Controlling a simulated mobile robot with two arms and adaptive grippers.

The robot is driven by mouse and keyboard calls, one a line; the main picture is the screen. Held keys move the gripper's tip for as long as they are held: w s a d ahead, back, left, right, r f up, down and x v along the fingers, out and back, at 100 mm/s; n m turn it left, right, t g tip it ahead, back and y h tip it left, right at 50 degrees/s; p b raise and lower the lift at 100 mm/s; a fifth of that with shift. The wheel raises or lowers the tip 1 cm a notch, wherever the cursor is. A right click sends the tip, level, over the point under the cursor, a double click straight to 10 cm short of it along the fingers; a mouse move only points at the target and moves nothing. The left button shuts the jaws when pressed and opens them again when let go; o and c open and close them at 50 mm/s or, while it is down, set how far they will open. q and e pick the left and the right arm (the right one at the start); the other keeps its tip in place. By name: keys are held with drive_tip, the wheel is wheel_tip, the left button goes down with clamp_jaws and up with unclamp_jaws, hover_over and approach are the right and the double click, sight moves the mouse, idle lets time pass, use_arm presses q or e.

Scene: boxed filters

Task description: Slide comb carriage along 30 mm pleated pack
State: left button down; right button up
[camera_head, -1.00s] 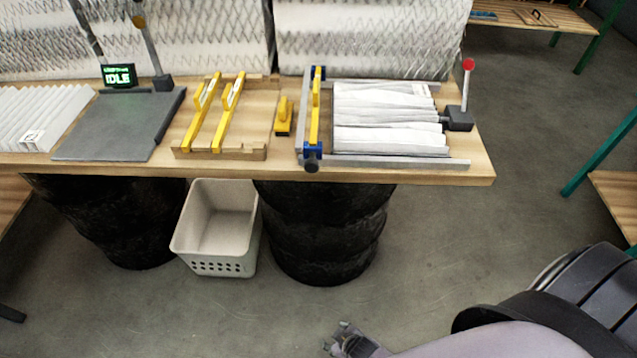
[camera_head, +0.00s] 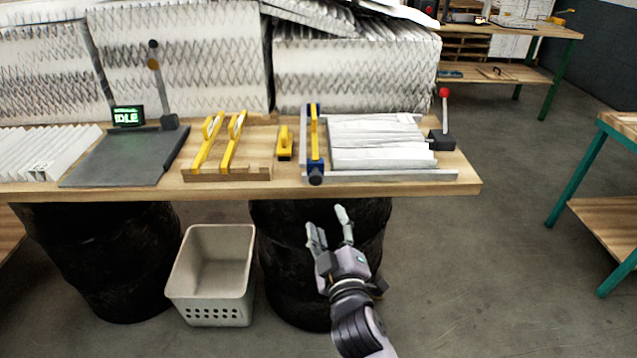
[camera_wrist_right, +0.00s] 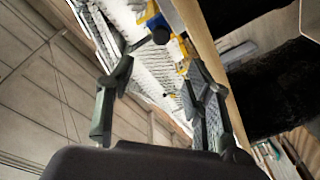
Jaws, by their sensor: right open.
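The comb carriage (camera_head: 315,145) is a yellow bar with blue ends and a dark knob at its front. It stands across the grey rails at the left end of the white pleated pack (camera_head: 376,142), which lies flat in its frame. My right gripper (camera_head: 327,218) is open and empty, below and in front of the bench edge, under the carriage's front end. In the right wrist view the open fingers (camera_wrist_right: 165,95) show with the carriage's blue end and dark knob (camera_wrist_right: 160,35) beyond them. My left gripper is not in view.
A dark block with a red-knobbed lever (camera_head: 442,138) stands right of the pack. Left are a small yellow tool (camera_head: 285,143), a wooden rack (camera_head: 228,172) with yellow combs and a grey plate (camera_head: 118,162). A basket (camera_head: 212,275) and black drums stand under the bench (camera_head: 400,190).

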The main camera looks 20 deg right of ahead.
sight(316, 181)
drive_tip(key=w, duration=0.5)
drive_tip(key=w+d+p, duration=0.1)
drive_tip(key=w, duration=0.4)
drive_tip(key=w+d, duration=0.1)
drive_tip(key=w, duration=0.4)
drive_tip(key=shift+w+p, duration=0.3)
drive_tip(key=shift+w, duration=0.05)
drive_tip(key=shift+c, duration=0.2)
clamp_jaws()
